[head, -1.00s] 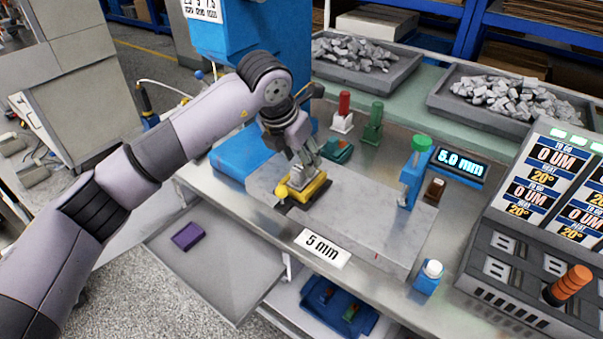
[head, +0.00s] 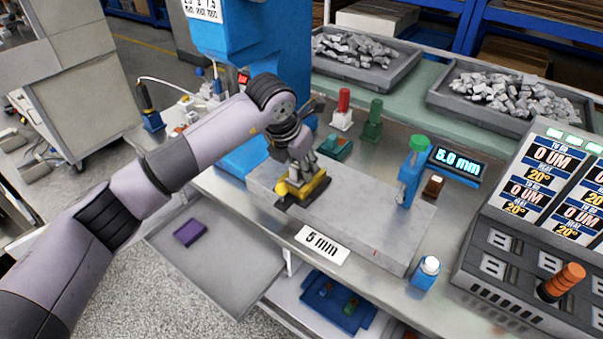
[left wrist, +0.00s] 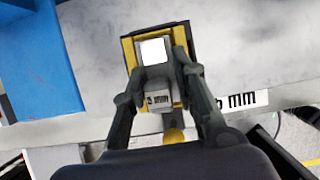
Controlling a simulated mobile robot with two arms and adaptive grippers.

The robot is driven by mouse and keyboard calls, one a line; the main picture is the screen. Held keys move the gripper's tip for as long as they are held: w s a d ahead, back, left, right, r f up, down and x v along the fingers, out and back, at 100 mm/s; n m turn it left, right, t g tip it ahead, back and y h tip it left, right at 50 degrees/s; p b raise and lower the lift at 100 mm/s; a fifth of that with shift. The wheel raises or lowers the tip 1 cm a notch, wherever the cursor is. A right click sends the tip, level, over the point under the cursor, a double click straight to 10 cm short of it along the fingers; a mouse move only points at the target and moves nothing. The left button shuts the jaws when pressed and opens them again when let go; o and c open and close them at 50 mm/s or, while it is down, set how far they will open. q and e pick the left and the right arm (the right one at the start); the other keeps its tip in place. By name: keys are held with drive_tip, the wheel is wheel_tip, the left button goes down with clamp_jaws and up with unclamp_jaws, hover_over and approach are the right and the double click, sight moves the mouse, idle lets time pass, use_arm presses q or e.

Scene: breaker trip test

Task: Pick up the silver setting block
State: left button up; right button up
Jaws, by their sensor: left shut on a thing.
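The silver setting block (left wrist: 160,97) is a small grey block marked "5 mm" in the left wrist view. It sits at a yellow and black holder (left wrist: 128,48), which also shows on the grey slab in the head view (head: 306,190). My left gripper (left wrist: 160,76) has a finger on each side of the block and is shut on it. In the head view, my left gripper (head: 298,178) points down at the holder and hides most of the block. I cannot tell whether the block is lifted clear. My right gripper is not in view.
The grey slab (head: 370,225) carries a blue clamp-like post (head: 409,180) with a green knob on the right. Red and green handled tools (head: 343,110) stand behind. A blue machine column (head: 270,45) rises close behind my left arm. The slab's middle is clear.

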use_arm(q)
clamp_jaws()
drive_tip(key=shift+r, duration=0.1)
